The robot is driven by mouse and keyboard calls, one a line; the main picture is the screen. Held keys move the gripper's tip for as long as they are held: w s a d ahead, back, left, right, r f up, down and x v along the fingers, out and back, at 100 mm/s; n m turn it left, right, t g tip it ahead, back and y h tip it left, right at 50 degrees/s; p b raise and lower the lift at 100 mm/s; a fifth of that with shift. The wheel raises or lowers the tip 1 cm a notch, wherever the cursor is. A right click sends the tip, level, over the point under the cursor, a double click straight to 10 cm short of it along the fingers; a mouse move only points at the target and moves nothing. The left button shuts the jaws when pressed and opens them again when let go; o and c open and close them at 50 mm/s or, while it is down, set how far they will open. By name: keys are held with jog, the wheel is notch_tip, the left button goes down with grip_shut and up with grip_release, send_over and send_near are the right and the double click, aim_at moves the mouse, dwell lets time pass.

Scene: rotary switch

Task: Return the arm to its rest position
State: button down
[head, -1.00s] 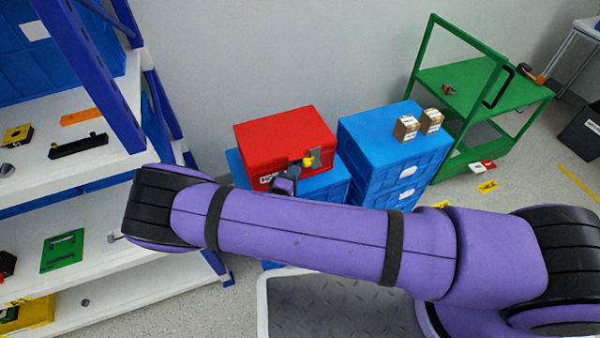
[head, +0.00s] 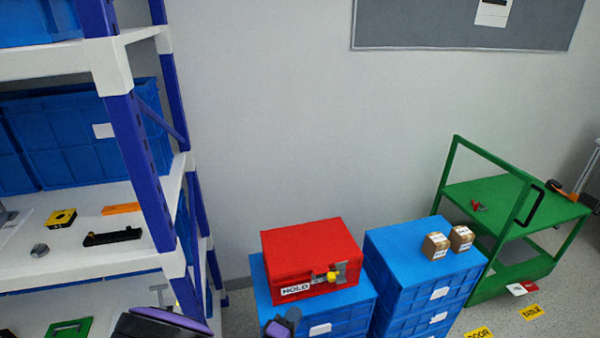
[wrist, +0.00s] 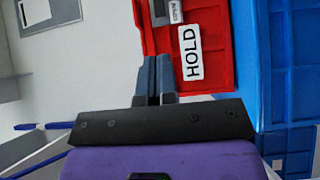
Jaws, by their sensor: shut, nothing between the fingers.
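My gripper shows in the wrist view (wrist: 155,78), its two dark fingers together and nothing between them. The fingers point toward the red box (wrist: 217,75), which carries a white HOLD label (wrist: 190,50). I cannot tell the exact gap between fingertips and box. In the head view the red box (head: 310,253) sits on a blue crate, with a small yellow knob (head: 332,277) on its front. Purple parts of my arm show at the bottom edge of the head view; most of the arm is out of frame there.
A blue and white shelf rack (head: 140,170) stands at left with small parts on it. A taller blue crate stack (head: 415,260) with two small cartons stands right of the red box. A green cart (head: 490,205) is farther right. The grey wall behind is bare below a dark board.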

jog(key=w+d+r+m+g, duration=0.1)
jog(key=d+r+m+g, duration=0.35)
jog(key=r, duration=0.75)
jog(key=w+d+r+m+g+y, duration=0.1)
jog(key=d+r+m+g, duration=0.1)
jog(key=d+r+g, duration=0.7)
jog(key=w+d+r+m+g, duration=0.15)
jog(key=d+r+m, duration=0.3)
jog(key=r, duration=0.95)
jog(key=s+d+r+y, duration=0.5)
jog(key=s+d+r, duration=0.3)
jog(key=d+r, duration=0.3)
jog(key=s+d+r+t+y, duration=0.1)
jog(key=s+r+t, duration=0.1)
jog(key=s+r, duration=0.2)
jog(key=s+d+r+m+t+y, duration=0.1)
jog(key=s+r, duration=0.3)
jog(key=s, duration=0.5)
jog(key=shift+s+d+r+t+y, duration=0.15)
jog(key=shift+d+r+t+y, duration=0.15)
jog(key=shift+d+t+y, duration=0.35)
jog(key=shift+a, duration=0.15)
